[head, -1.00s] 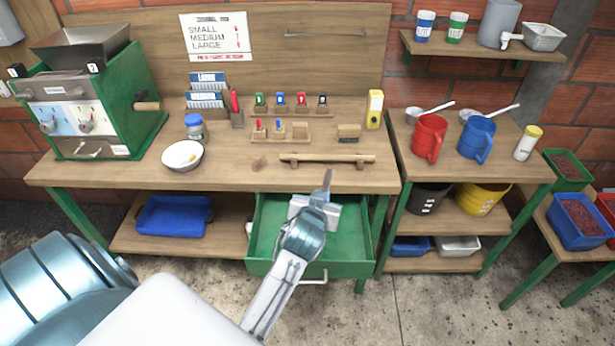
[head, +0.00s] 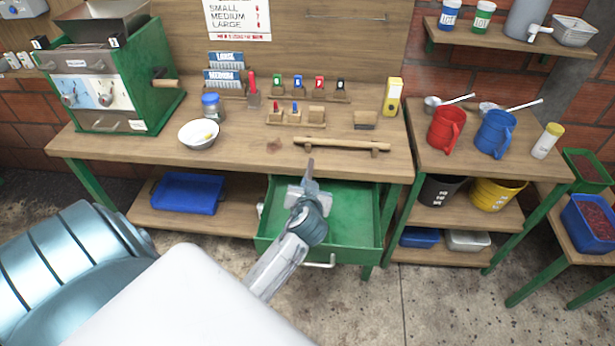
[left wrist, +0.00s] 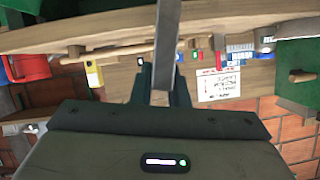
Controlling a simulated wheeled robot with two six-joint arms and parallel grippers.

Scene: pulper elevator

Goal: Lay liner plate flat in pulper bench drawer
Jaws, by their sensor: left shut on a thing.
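The liner plate (head: 310,170) is a thin grey strip in the head view, seen nearly edge-on and standing up from my left gripper (head: 309,187). My left gripper is shut on it. In the left wrist view the plate (left wrist: 167,40) rises as a narrow grey strip from between the two dark fingers. The green bench drawer (head: 355,205) is pulled open below the bench top, and its visible floor is bare. My left gripper is over the drawer in the head view, left of its middle; its height above the floor is hard to tell. My right gripper is not in view.
The wooden bench top (head: 240,155) overhangs the drawer's back. A wooden bar (head: 340,144) lies near its front edge, with a white bowl (head: 198,134) to the left. A blue tray (head: 187,193) is on the lower shelf. Free floor lies in front of the drawer.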

